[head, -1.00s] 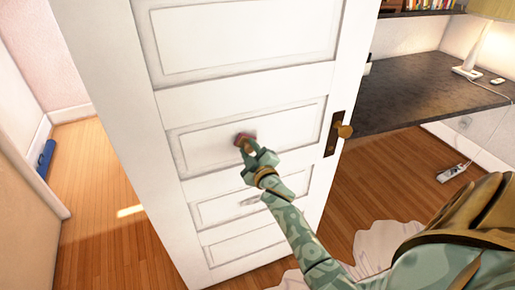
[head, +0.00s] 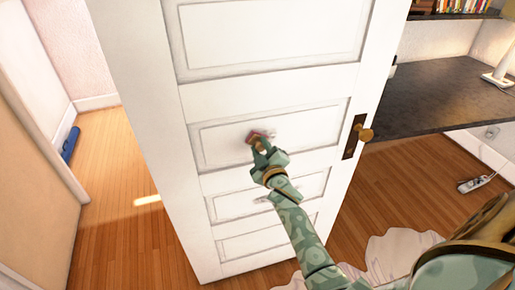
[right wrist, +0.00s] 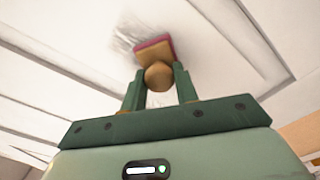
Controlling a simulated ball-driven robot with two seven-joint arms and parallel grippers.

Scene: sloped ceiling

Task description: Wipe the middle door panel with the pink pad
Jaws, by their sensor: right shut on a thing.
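The white door (head: 260,85) stands in front of me with several recessed panels. Its middle panel (head: 315,128) is a wide rectangle left of the brass knob. My right gripper (head: 261,148) is shut on the pink pad (head: 256,136), at the left-centre part of that panel. In the right wrist view the pad (right wrist: 154,49) has a pink face and a tan back with a round knob (right wrist: 158,76) between the fingers (right wrist: 159,88). Grey smudges (right wrist: 128,38) show on the white surface beside the pad. Whether the pad touches the panel is hard to tell. My left gripper is out of view.
The brass doorknob (head: 365,134) sticks out at the door's right edge. A dark desk (head: 450,95) stands at the right, with a power strip (head: 477,183) on the floor below it. Open wood floor (head: 115,200) lies left of the door.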

